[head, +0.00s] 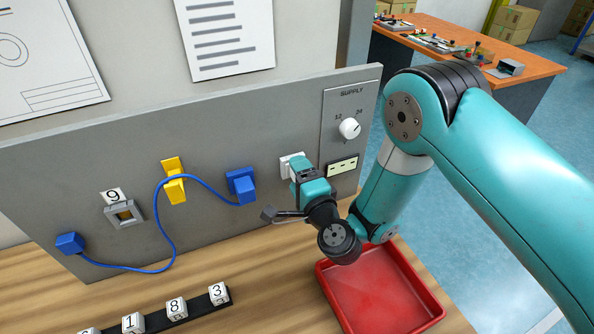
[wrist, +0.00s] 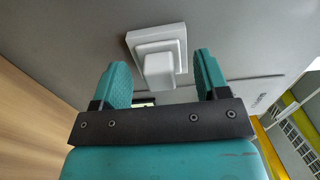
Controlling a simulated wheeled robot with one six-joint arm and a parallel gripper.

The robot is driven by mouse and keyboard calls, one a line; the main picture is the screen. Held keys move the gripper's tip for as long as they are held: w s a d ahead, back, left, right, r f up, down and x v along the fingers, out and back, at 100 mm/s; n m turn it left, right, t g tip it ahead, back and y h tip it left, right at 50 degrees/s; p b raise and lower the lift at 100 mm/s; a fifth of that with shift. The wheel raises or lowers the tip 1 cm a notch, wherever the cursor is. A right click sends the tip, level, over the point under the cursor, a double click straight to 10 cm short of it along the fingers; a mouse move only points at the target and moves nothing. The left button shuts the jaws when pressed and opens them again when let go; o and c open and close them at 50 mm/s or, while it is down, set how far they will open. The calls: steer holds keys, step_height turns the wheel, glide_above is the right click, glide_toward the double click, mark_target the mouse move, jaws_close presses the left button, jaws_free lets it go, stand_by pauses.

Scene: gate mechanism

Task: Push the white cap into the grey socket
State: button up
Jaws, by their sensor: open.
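A white cap (wrist: 158,69) sticks out from a white square socket plate (wrist: 171,38) on the grey panel. In the wrist view it shows between my fingertips, with a gap to each finger; how deep it lies between them I cannot tell. My gripper (wrist: 162,64) is open and empty, facing the panel. In the head view my gripper (head: 306,174) covers part of the white plate (head: 286,165) and hides the cap. The grey socket (head: 123,214) is a square frame with a brownish recess, far to the left on the same panel, below a "9" label.
A blue cable joins a blue plug (head: 70,243) and a blue block (head: 241,186), passing the yellow fitting (head: 173,181). A supply knob (head: 349,128) is on the right. A red tray (head: 375,290) and a rail of numbered cubes (head: 176,307) are on the bench.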

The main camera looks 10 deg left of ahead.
steer(key=c, duration=1.2)
steer(key=shift+s+d+f+b, duration=0.1)
steer(key=shift+s+d+b, duration=0.2)
steer(key=shift+b, duration=0.9)
steer(key=b+v, duration=0.4)
steer(key=b, duration=0.3)
steer(key=shift+s+d, duration=0.15)
steer(key=shift+s, duration=0.25)
